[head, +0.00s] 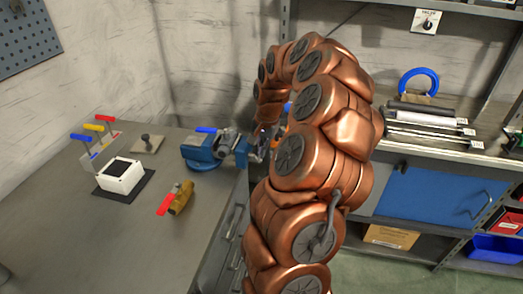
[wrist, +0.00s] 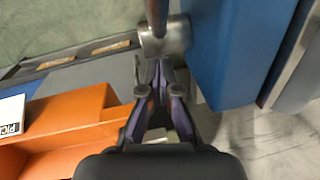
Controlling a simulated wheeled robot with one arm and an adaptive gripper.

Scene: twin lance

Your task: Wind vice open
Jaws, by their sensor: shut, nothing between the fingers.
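The blue vice (head: 203,154) stands at the right edge of the workbench, with its metal jaws towards my arm. In the wrist view its blue body (wrist: 225,50) fills the upper right. A round metal screw head (wrist: 165,38) with a handle bar (wrist: 157,14) projects from it. My gripper (wrist: 157,72) is shut and empty, its fingertips just below the screw head and close to the bar. I cannot tell whether they touch. In the head view my arm covers most of the gripper and the vice handle.
Orange bins (wrist: 75,115) lie left of my gripper in the wrist view. The workbench (head: 120,240) carries a white box (head: 121,177), a red-handled brass valve (head: 177,199) and coloured levers (head: 97,133). A shelf unit with a blue panel (head: 440,194) stands at the right.

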